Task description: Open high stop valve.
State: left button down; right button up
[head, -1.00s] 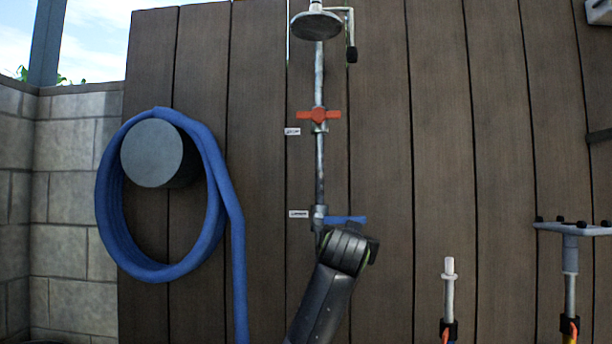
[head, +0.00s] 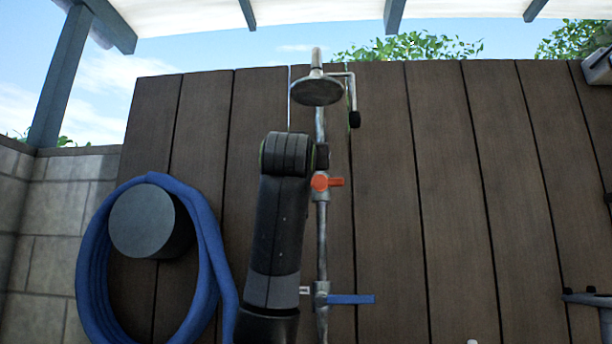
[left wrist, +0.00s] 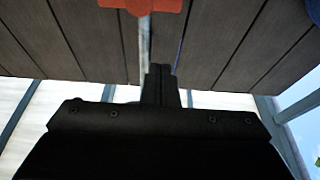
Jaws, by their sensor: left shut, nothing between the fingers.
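The high stop valve has an orange handle (head: 335,182) lying level across the vertical shower pipe. My left arm covers the handle's left part in the head view. The handle also shows at the top edge of the left wrist view (left wrist: 140,4), partly cut off. My left gripper (left wrist: 158,84) is shut and empty, its fingers together beside the pipe and apart from the handle in that view. A lower valve has a blue handle (head: 350,299), also level. My right gripper is not in view.
The shower head (head: 317,91) hangs above the orange valve, with a bent side pipe (head: 352,90) at its right. A coiled blue hose (head: 90,270) hangs on a round grey holder (head: 150,221) at the left.

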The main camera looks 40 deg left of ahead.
pick_arm(q)
notch_tip(320, 180, up, 4)
jog(key=p, duration=0.7)
send_over(320, 184)
jog(key=s+a, duration=0.2)
jog(key=s, duration=0.1)
notch_tip(320, 184, down, 5)
jog(key=shift+w+r, duration=0.1)
jog(key=shift+r, duration=0.05)
